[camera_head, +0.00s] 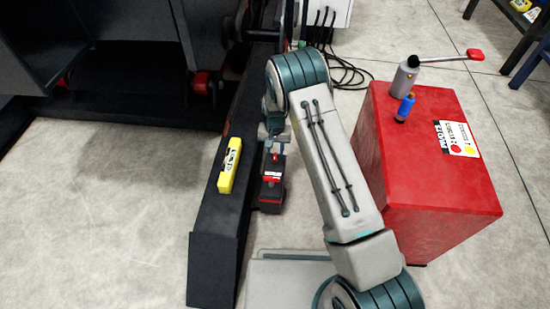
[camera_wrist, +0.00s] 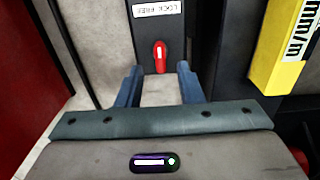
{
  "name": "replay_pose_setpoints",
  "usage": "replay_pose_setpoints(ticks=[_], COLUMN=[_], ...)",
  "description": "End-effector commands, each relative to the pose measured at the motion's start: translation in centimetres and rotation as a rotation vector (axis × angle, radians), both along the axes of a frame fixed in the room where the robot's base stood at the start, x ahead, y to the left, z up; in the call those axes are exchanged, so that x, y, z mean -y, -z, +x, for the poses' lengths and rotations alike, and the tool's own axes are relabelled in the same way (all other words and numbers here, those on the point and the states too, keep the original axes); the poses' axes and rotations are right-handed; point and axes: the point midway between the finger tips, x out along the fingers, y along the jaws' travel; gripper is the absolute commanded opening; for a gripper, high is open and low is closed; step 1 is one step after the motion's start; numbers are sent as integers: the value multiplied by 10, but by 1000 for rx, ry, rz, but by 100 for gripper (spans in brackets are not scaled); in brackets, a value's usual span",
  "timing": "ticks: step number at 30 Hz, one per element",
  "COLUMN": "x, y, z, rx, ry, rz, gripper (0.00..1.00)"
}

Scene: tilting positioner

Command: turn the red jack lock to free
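The red jack lock (camera_wrist: 160,57) is a small red lever with a white mark, set on a dark panel in the wrist view. It stands roughly upright in that picture, below a white label (camera_wrist: 157,9) that seems to read LOCK and FREE. My gripper (camera_wrist: 158,73) is open, with one blue finger on each side and the lock just beyond the tips, between their lines. No contact shows.
A yellow level (camera_head: 230,165) lies on the dark beam left of the jack; it also shows in the wrist view (camera_wrist: 285,45). A red cabinet (camera_head: 425,170) stands to the right, with a red-handled lever (camera_head: 475,54) and a blue object (camera_head: 405,107) on top. Floor at left is clear.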

Motion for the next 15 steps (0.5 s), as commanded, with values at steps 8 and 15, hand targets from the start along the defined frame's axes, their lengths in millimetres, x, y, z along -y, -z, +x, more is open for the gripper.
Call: replay_pose_setpoints(ticks=[8,15], x=[0,0], y=[37,40], z=[0,0], rx=[1,1], ry=[1,0], rz=[1,1], gripper=[34,34])
